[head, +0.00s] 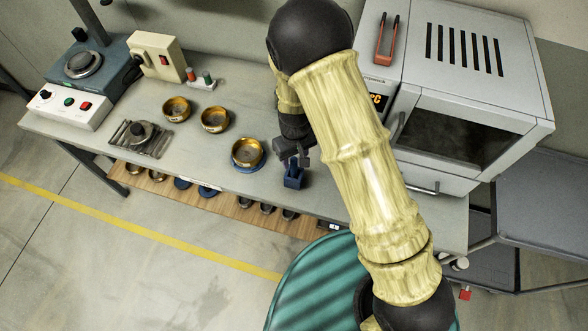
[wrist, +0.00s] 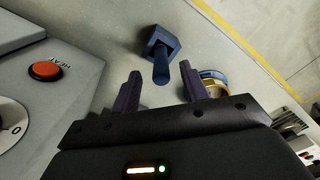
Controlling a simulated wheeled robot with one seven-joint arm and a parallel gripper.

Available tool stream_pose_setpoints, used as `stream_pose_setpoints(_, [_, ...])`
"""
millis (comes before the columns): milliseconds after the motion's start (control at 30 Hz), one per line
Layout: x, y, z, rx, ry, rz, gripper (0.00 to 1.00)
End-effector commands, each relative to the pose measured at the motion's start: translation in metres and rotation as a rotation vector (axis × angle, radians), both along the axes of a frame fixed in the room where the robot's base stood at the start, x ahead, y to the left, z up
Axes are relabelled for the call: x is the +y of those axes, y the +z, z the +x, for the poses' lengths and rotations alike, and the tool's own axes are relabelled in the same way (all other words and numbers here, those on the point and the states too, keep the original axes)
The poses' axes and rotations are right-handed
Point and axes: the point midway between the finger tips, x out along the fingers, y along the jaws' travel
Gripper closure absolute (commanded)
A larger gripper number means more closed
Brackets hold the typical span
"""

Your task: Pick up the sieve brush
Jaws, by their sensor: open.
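What looks like the sieve brush (wrist: 161,71) is a dark blue round handle rising from a squarish blue base or holder (wrist: 158,41) on the bench. I see no bristles, and cannot tell whether the base is part of the brush. The blue base also shows in the head view (head: 293,179), near the bench's front edge. My gripper (wrist: 160,68) is open, its two dark fingers apart, with the handle showing between them in the wrist view. I cannot tell whether they are level with it; nothing is held. In the head view my gripper (head: 292,154) is just above the base, partly hidden.
A grey oven (head: 470,75) stands right of my arm, with a red-handled tool (head: 385,48) on top. A brass sieve (head: 247,153) sits on a blue disc to the left, with two more brass sieves behind. A wooden shelf (head: 220,205) runs below the bench (head: 120,85).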

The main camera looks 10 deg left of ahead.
Motion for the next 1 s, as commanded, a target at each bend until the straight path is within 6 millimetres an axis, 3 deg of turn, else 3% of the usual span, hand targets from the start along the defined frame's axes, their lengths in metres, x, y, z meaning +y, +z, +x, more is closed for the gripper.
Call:
stream_pose_setpoints(167, [0.001, -0.006, 0.0, 0.003, -0.001, -0.001, 0.55])
stream_pose_setpoints(600, [0.003, -0.049, 0.002, 0.002, -0.001, -0.001, 0.55])
stream_pose_setpoints(1000, [0.003, -0.052, 0.003, 0.0, 0.0, 0.0, 0.55])
